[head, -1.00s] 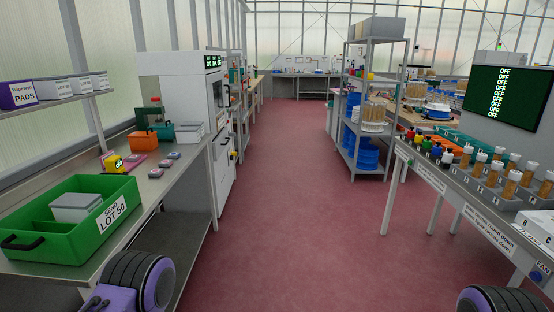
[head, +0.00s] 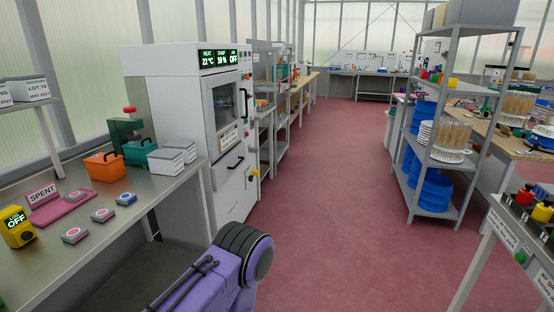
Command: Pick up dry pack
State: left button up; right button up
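Several small grey packs with round coloured marks lie on the left bench. The one with a blue mark (head: 126,199) lies nearest the bench's right edge and may be the dry pack. Packs with pink marks lie beside it, one at the middle (head: 103,215) and one nearer me (head: 75,235). A purple link of my arm with a black ribbed ring shows at the bottom, right of the bench. Neither gripper's fingers show.
On the bench (head: 150,208) stand a yellow OFF device (head: 17,227), an orange box (head: 104,166), a green box (head: 140,151) and grey-white boxes (head: 172,159). A white cabinet (head: 235,195) stands beyond. A shelf rack (head: 437,204) is at right. The red floor between is clear.

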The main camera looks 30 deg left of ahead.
aim_at(126, 199)
jog(key=u, duration=0.3)
jog(key=i, duration=1.55)
jog(key=u, duration=1.65)
jog(key=i, duration=1.1)
jog(key=u, duration=0.95)
